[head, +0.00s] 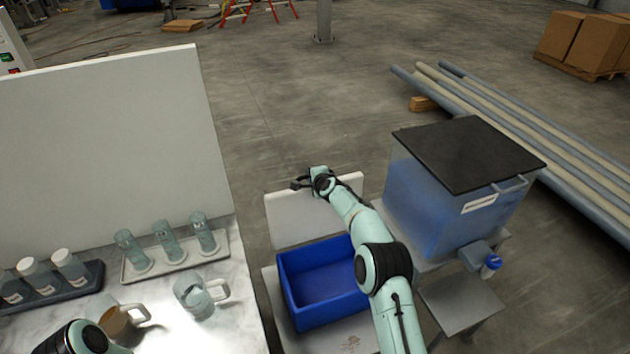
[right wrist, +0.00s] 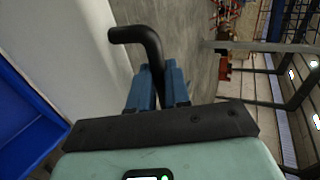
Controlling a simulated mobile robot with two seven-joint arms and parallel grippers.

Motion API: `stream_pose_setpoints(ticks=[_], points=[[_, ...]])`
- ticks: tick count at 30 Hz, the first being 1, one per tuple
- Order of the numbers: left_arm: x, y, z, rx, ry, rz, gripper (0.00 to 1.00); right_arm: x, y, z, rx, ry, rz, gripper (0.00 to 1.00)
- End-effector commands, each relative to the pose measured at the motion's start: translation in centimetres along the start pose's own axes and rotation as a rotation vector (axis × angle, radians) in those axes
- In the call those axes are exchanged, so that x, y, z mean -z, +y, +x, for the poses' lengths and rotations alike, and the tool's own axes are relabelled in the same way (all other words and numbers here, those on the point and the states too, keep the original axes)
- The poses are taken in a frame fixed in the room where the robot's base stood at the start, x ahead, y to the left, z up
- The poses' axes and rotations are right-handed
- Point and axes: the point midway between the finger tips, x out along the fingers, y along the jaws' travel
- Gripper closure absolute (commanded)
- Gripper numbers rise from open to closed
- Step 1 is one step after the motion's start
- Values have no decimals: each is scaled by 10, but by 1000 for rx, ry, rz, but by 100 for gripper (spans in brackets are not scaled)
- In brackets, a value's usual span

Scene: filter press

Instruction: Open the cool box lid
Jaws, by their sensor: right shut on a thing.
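The cool box (head: 290,290) is blue and stands on a low support beside the white bench. Its top is open and its inside looks empty. Its white lid (head: 295,222) stands raised along the box's far side. My right gripper (head: 301,184) is at the lid's top edge. In the right wrist view the gripper's blue fingers (right wrist: 158,88) are shut on a black bent handle (right wrist: 140,36) beside the pale lid (right wrist: 75,50). Part of my left arm shows at the bottom left in the head view, but its gripper is out of view.
A white bench with mugs (head: 195,297) and a tray of bottles (head: 180,262) is on the left. A blue tank with a black cover (head: 468,150) stands to the right. Pipes (head: 540,130) lie on the floor behind it. Open floor lies beyond the lid.

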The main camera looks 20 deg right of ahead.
Motion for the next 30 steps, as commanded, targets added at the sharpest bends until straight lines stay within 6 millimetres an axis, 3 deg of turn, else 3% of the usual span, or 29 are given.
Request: stream_pose_setpoints(ticks=[1,10,29,30], points=[[0,0,0,0,0,0,7,-1,8,6,-15,-2,-12,100],[1,1,-1,0,1,0,7,0,5,19,-17,-2,-10,100],[1,1,-1,0,1,0,7,0,6,23,-23,-2,-7,100],[1,1,-1,0,1,0,7,0,6,23,-23,-2,-7,70]])
